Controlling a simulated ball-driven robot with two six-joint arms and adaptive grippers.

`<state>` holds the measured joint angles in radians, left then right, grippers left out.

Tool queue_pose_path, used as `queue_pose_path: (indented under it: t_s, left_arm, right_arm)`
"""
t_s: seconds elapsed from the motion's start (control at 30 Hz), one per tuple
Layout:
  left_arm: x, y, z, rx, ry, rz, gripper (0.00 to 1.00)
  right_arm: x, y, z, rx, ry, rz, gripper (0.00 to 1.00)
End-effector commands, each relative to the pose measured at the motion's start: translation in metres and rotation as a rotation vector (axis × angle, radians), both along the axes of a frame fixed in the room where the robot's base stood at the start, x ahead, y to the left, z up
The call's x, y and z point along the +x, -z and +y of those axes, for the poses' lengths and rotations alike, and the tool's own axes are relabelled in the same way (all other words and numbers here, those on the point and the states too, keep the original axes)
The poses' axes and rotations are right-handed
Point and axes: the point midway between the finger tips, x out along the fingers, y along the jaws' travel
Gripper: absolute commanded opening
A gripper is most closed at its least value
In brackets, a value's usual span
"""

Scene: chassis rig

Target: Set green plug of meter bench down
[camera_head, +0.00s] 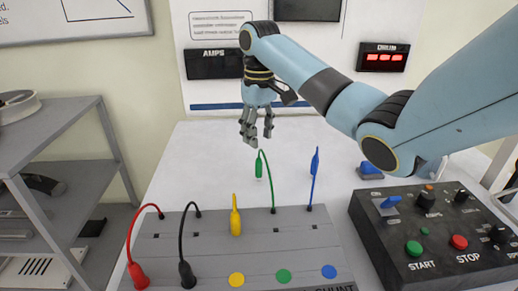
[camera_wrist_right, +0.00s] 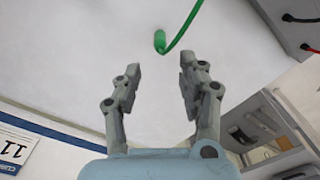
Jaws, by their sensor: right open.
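The green plug (camera_head: 258,168) is on the white table just behind the grey bench panel (camera_head: 180,250), with its green cable (camera_head: 268,175) arching back to the panel. In the right wrist view the green plug (camera_wrist_right: 160,42) lies beyond the fingertips, between their lines and apart from them. My right gripper (camera_head: 255,136) is above and behind the plug, with its fingers pointing down. In the wrist view my right gripper (camera_wrist_right: 160,75) is open and empty. My left gripper is not in view.
A yellow plug (camera_head: 235,220) stands on the panel. A dark control box (camera_head: 440,240) stands at the right. The table's back left is clear.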

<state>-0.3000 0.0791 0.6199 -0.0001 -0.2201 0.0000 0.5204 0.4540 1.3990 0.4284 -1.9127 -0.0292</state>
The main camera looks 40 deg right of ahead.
Motion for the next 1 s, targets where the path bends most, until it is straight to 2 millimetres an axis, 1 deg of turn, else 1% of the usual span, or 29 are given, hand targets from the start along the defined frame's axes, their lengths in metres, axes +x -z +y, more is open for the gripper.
queue_pose_path:
  t_s: [0.03, 0.1, 0.2, 0.3, 0.87, 0.97, 1.0]
  left_arm:
    - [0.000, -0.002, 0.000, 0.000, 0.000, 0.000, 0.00]
    - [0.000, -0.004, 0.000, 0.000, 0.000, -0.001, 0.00]
    - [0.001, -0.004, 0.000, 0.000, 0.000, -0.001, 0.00]
    - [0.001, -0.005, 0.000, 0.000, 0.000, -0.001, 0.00]
    - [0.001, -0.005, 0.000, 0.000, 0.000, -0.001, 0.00]
    - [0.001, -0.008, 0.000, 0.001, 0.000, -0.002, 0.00]
    - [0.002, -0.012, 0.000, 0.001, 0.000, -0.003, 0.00]
  right_arm:
    - [0.001, -0.012, -0.001, -0.001, 0.000, -0.003, 0.41]
    - [0.000, -0.023, -0.001, -0.002, 0.000, -0.002, 0.41]
    - [0.000, -0.035, -0.001, -0.001, 0.000, -0.001, 0.41]
    - [0.000, -0.040, -0.001, 0.000, 0.000, 0.000, 0.41]
    - [0.000, -0.042, 0.000, 0.000, 0.000, 0.001, 0.41]
    - [0.000, -0.046, -0.001, 0.000, 0.000, 0.000, 0.41]
    - [0.000, -0.050, 0.000, 0.000, 0.000, -0.001, 0.41]
